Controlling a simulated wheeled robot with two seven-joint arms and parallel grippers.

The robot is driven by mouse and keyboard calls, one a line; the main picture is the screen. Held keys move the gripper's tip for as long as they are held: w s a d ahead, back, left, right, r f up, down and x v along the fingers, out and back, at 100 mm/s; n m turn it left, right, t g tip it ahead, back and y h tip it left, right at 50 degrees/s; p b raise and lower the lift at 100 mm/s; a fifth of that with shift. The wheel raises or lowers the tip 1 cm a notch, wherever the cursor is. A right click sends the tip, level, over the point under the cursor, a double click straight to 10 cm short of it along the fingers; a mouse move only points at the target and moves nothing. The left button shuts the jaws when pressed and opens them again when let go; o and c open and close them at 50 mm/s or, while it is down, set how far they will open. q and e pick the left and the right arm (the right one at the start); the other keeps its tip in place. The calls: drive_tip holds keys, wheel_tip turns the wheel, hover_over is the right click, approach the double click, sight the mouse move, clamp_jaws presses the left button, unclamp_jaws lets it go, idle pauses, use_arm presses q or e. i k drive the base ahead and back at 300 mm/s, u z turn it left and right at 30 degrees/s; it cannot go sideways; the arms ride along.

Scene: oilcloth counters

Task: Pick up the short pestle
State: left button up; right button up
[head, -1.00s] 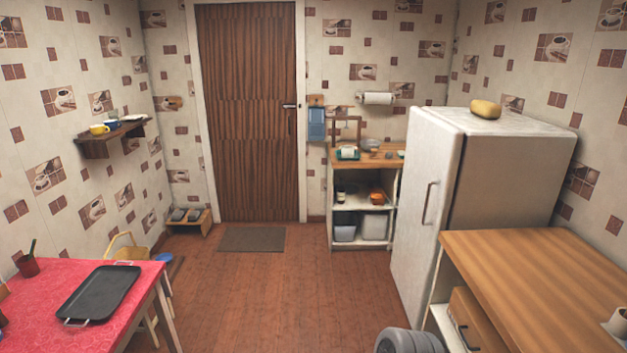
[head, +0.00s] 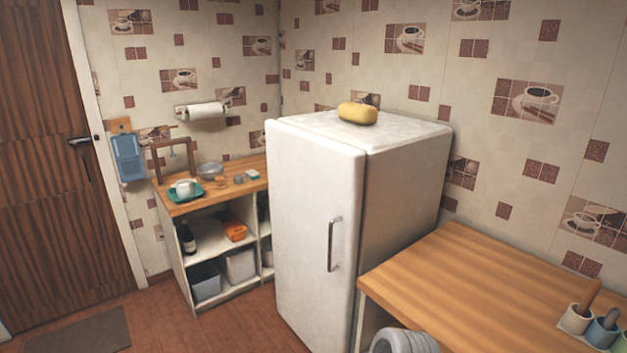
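At the right edge of the head view, several small cups stand together on the wooden counter. A brown wooden stick, like a pestle handle (head: 590,296), rises tilted from the white cup (head: 576,319). A shorter brown stick (head: 612,318) shows in the blue cup (head: 601,334) beside it. I cannot tell for sure which of these is the short pestle; their lower ends are hidden in the cups. A green cup (head: 621,341) is cut off by the frame edge. Neither of my grippers is in view.
The wooden counter (head: 470,285) is bare left of the cups. A white fridge (head: 315,220) with a yellow loaf-like object (head: 358,113) on top stands beyond it. A low shelf unit (head: 222,200) holds a teal tray (head: 186,196).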

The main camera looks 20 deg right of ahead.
sight(594, 285)
drive_tip(key=z, duration=1.05)
drive_tip(key=i, duration=0.95)
drive_tip(key=z, duration=0.85)
